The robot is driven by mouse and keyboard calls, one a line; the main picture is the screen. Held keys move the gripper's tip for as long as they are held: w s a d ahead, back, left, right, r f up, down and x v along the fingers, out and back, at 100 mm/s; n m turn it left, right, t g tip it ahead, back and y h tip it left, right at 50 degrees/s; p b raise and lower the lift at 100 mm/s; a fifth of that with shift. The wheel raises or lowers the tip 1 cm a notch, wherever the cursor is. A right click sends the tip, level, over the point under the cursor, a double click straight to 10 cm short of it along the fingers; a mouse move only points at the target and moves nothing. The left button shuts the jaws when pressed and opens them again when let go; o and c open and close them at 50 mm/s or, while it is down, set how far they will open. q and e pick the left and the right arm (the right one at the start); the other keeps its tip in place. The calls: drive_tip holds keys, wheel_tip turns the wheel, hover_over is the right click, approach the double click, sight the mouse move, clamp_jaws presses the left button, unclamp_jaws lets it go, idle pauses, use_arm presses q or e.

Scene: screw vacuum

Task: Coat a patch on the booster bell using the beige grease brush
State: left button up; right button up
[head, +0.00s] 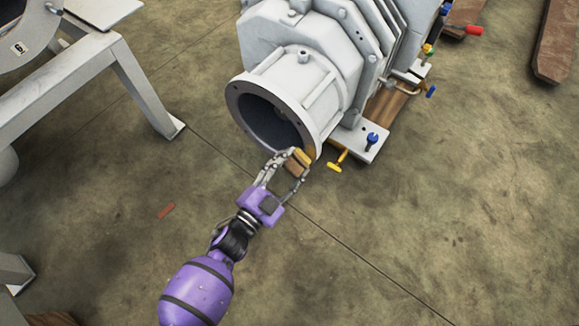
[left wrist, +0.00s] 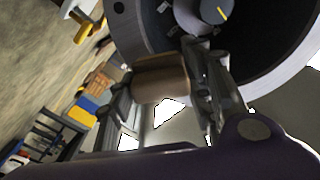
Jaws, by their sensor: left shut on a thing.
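The booster bell (head: 236,108) is the pale grey round flange with a dark opening at the front of the large grey pump. Its rim and dark inside also fill the upper right of the left wrist view (left wrist: 133,33). My left gripper (head: 297,163) is at the lower right edge of the bell's rim, shut on the beige grease brush (head: 295,169). In the left wrist view the brush's tan-brown body (left wrist: 162,86) sits between the two fingers. A yellow-orange bit shows at the rim beside the fingertips; I cannot tell whether the brush touches the bell. My right gripper is out of view.
A yellow-handled clamp screw (head: 338,161) and a blue-knobbed one (head: 372,139) stand at the pump's base, right of my gripper. A grey metal frame (head: 140,85) stands at left. A small reddish piece (head: 166,211) lies on the floor. The floor at lower right is clear.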

sight(293, 161)
use_arm(q)
drive_tip(key=shift+w+d, duration=0.3)
drive_tip(key=shift+w, duration=0.05)
drive_tip(key=shift+s+d+r+p, duration=0.1)
drive_tip(key=shift+s+d+p, duration=0.15)
drive_tip(key=shift+s+d, duration=0.5)
drive_tip(key=shift+s+d+p, duration=0.25)
drive_tip(key=shift+s+d, duration=0.25)
drive_tip(key=shift+d, duration=0.35)
drive_tip(key=shift+d+r+p, duration=0.2)
drive_tip(key=shift+r+p, duration=0.55)
drive_tip(key=shift+p, duration=0.05)
drive_tip(key=shift+w+a, duration=1.4)
drive_tip(key=shift+a, duration=0.3)
drive_tip(key=shift+r+p, duration=0.65)
drive_tip(key=shift+p, duration=0.25)
drive_tip(key=shift+s+d+f, duration=0.2)
drive_tip(key=shift+s+d, duration=1.25)
drive_tip(key=shift+d, duration=0.05)
drive_tip(key=shift+s, duration=0.1)
